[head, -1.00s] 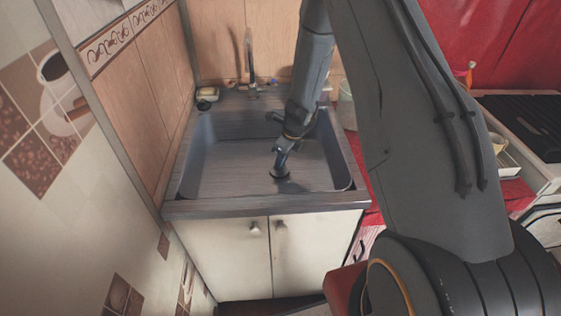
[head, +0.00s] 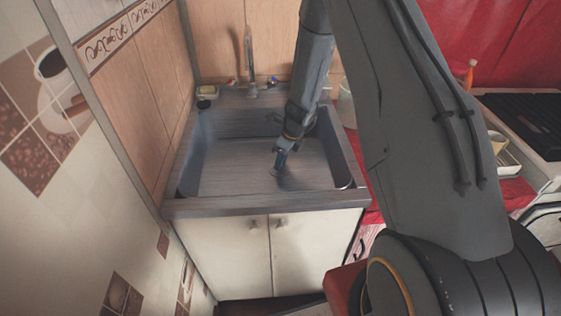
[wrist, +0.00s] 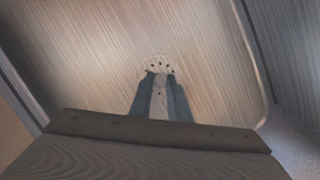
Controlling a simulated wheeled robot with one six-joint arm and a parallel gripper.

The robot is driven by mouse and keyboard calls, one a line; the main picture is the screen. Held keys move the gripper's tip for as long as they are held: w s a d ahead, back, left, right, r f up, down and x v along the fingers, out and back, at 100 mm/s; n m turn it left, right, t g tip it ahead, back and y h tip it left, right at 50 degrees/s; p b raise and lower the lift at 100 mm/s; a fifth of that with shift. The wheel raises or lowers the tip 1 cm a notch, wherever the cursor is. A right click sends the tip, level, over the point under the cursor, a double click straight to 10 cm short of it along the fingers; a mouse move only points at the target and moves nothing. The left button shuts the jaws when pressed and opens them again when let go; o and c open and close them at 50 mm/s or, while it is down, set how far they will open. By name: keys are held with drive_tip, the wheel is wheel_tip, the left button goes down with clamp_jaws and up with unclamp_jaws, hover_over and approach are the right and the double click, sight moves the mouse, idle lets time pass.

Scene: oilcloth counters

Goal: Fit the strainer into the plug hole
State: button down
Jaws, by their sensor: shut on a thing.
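The strainer (wrist: 157,66) is a small pale disc with dark holes, at the fingertips in the wrist view. My gripper (wrist: 159,80) is shut on it, with a pale upright part between the fingers. In the head view my gripper (head: 279,163) points down into the sink basin (head: 225,170), its tips close to the basin floor. The strainer is tiny and mostly hidden there. I cannot make out the plug hole in either view; the strainer and fingers may cover it. I cannot tell whether the strainer sits in it or just above the floor.
The tap (head: 250,75) stands behind the basin. A small soap dish (head: 207,93) is on the back left corner. The basin walls surround my gripper, with bare floor to its left. A dish rack (head: 505,155) stands on the counter at right.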

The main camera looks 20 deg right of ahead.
drive_tip(key=c, duration=1.6)
unclamp_jaws()
drive_tip(key=shift+r, duration=0.15)
drive_tip(key=shift+r+p, duration=3.85)
drive_tip(key=shift+p, duration=0.05)
